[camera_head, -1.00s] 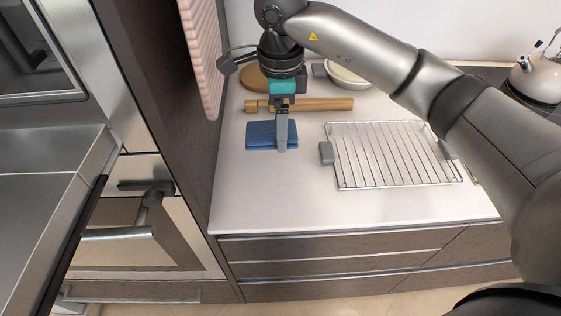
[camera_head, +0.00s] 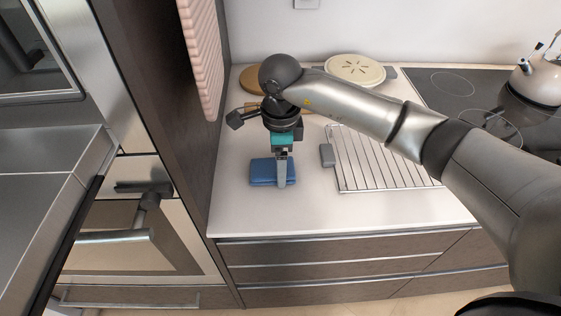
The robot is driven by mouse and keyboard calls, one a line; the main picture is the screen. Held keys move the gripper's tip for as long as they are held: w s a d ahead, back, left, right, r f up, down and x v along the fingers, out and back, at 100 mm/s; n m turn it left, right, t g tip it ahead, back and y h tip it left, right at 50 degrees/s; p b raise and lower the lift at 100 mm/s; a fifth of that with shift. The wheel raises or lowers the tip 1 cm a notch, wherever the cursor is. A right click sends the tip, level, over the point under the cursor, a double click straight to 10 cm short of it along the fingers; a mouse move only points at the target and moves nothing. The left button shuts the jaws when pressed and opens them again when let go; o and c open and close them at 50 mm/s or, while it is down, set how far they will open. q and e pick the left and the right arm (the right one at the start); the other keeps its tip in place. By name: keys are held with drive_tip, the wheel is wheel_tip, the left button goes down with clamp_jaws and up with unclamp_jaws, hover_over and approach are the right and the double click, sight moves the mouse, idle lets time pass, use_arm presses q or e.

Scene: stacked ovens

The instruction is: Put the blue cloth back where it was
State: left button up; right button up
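The blue cloth (camera_head: 262,173), folded into a small rectangle, is at the left part of the pale counter (camera_head: 330,212). My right gripper (camera_head: 282,183) comes down from above with its fingers at the cloth's right half. The fingers show nearly edge-on and the cloth has moved along with them, so they look shut on it. I cannot tell whether the cloth touches the counter or is slightly above it. My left gripper is not in view.
A wire rack (camera_head: 375,165) with a grey grip block (camera_head: 327,155) lies right of the cloth. Behind are a round wooden board (camera_head: 250,79), a pie dish (camera_head: 355,70) and a hob with a kettle (camera_head: 537,82). A tall cabinet wall bounds the left. The front counter strip is clear.

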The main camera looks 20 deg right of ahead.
drive_tip(key=shift+f, duration=0.15)
drive_tip(key=o, duration=1.2)
drive_tip(key=shift+c, duration=0.2)
drive_tip(key=shift+r, duration=0.2)
wheel_tip(320, 180, up, 12)
drive_tip(key=p, duration=0.1)
drive_tip(key=shift+s, duration=0.15)
